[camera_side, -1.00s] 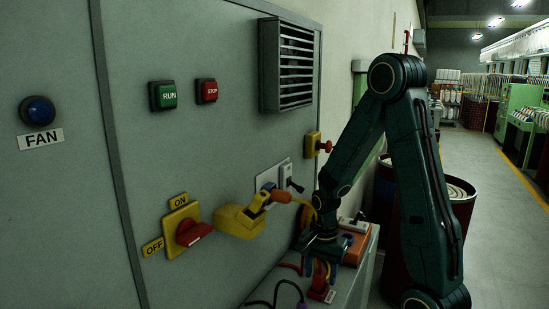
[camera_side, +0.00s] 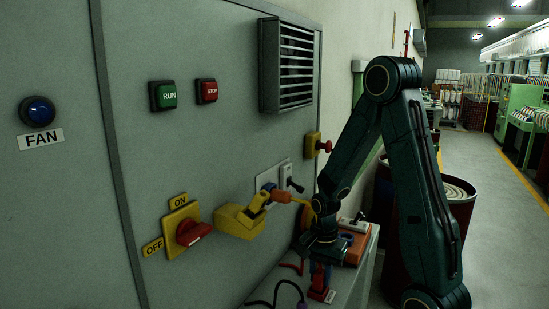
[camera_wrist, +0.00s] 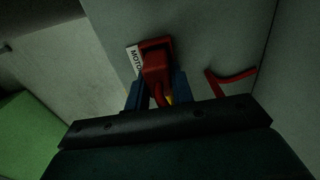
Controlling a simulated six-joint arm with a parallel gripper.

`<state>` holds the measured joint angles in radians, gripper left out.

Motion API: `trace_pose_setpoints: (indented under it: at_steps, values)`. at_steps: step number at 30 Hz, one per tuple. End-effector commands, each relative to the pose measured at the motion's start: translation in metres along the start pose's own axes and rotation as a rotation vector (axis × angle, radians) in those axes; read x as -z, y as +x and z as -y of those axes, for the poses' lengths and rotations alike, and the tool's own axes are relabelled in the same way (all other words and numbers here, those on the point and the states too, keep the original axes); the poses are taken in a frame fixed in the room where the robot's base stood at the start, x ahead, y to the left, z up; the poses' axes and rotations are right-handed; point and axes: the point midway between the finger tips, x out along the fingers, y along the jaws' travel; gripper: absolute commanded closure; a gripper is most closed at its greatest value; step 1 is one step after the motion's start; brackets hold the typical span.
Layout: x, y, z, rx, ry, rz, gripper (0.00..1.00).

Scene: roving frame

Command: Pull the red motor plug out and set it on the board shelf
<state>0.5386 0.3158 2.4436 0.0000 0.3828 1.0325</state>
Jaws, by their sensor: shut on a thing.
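The red motor plug (camera_wrist: 156,70) sits at a red socket (camera_wrist: 158,42) beside a white label, partly cut off, that starts "MOTO" (camera_wrist: 134,62). My gripper (camera_wrist: 156,88) has its blue fingers on both sides of the plug and is shut on it. In the side view my gripper (camera_side: 320,276) points down at the red socket block (camera_side: 320,293) on the grey board shelf (camera_side: 345,285). The plug is mostly hidden there by the fingers. I cannot tell how deep it sits in the socket.
A black cable with a purple end (camera_side: 301,304) lies at the shelf's front. An orange box (camera_side: 356,248) stands behind my gripper. A red cable (camera_wrist: 230,80) lies right of the plug.

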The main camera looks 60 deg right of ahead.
Motion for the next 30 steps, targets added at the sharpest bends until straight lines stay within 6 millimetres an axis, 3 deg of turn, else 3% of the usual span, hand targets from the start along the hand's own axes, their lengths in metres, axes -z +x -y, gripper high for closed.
trace_pose_setpoints:
  at_steps: [30]
  values:
    - [0.0, -0.029, 0.001, 0.002, 0.0, -0.001, 1.0]
